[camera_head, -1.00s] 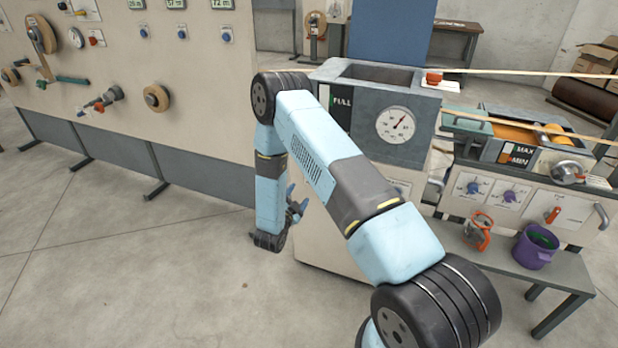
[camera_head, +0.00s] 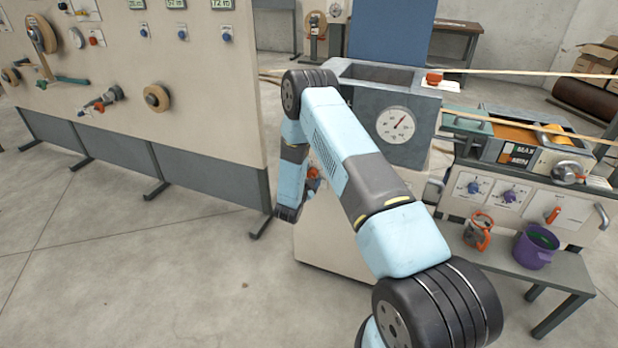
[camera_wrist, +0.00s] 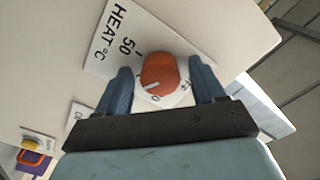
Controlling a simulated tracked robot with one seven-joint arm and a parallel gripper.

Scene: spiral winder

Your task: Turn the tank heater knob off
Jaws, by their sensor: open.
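The tank heater knob (camera_wrist: 159,74) is a round orange-red knob with a white pointer line, on a white label plate (camera_wrist: 108,38) reading "HEAT °C" and "50". It sits on the beige front of the tank cabinet (camera_head: 322,236). In the wrist view my gripper (camera_wrist: 162,84) is open, with one blue finger on each side of the knob. I cannot tell whether the fingers touch it. The pointer line lies toward the lower left in that view, away from the "50". In the head view my arm hides most of the knob and gripper; a bit of orange (camera_head: 313,173) shows beside the wrist.
The tank has a dial gauge (camera_head: 397,124) above. To the right, a low bench (camera_head: 553,268) holds an orange-handled jug (camera_head: 478,232) and a purple bucket (camera_head: 535,247). A large beige panel (camera_head: 200,110) stands left. The floor in front is clear.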

